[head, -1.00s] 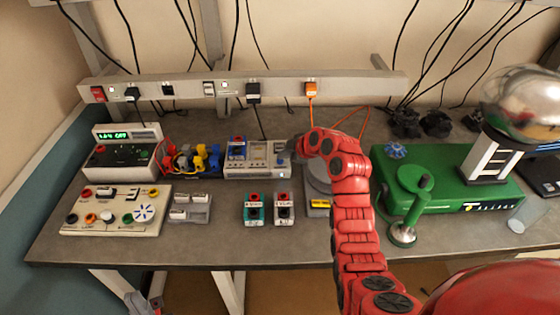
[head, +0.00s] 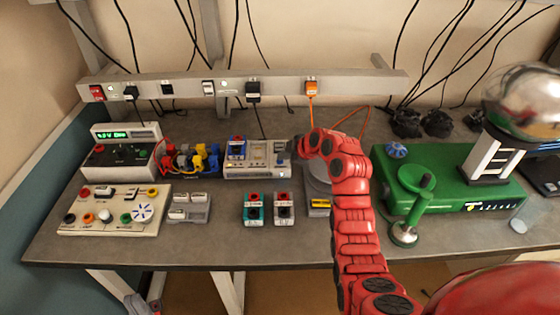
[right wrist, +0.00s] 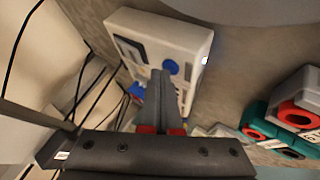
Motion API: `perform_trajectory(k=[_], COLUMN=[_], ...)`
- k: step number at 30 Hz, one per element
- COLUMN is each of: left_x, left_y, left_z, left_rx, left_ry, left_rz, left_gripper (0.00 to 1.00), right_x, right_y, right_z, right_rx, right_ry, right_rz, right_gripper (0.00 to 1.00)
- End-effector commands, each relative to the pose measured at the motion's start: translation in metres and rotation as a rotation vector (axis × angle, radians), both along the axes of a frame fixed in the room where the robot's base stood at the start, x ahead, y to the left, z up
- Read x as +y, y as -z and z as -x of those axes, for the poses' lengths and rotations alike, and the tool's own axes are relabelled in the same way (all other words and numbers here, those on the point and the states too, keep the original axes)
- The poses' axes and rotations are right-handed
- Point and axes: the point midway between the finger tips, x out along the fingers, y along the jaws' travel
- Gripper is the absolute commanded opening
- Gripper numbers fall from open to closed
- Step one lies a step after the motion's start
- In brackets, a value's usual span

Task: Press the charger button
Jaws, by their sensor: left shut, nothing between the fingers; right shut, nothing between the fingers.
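The charger (head: 257,171) is a pale box with small panels and a blue part, in the back middle of the bench. It also shows in the right wrist view (right wrist: 182,33), with a blue round part (right wrist: 171,67) on its face. My right gripper (head: 288,148) is at the charger's right end. In the right wrist view its shut, empty fingers (right wrist: 160,76) point at the charger's face, close to the blue round part. I cannot tell whether they touch it. My left gripper (head: 153,306) is shut, low at the left, below the bench edge.
A power strip (head: 190,87) runs behind the bench. A green-display unit (head: 118,160), a cream control panel (head: 115,212) and a small grey tray (head: 190,211) are left. Teal and grey blocks (head: 253,212) stand in front. A green machine (head: 450,178) stands right.

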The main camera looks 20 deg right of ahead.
Motion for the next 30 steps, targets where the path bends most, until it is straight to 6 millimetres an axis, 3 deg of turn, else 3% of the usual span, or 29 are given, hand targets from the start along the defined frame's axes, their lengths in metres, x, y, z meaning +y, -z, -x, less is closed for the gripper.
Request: perform_trajectory(k=[11, 30], left_x=[0.0, 0.0], left_y=[0.001, 0.009], left_z=[0.0, 0.0], left_rx=[0.0, 0.0], left_ry=[0.0, 0.0], left_rz=[0.0, 0.0], left_gripper=[0.0, 0.0], right_x=[0.0, 0.0], right_y=[0.001, -0.014], right_z=[0.0, 0.0], right_rx=[0.002, 0.002], right_ry=[0.001, 0.0], right_rz=[0.0, 0.0], right_gripper=[0.0, 0.0])
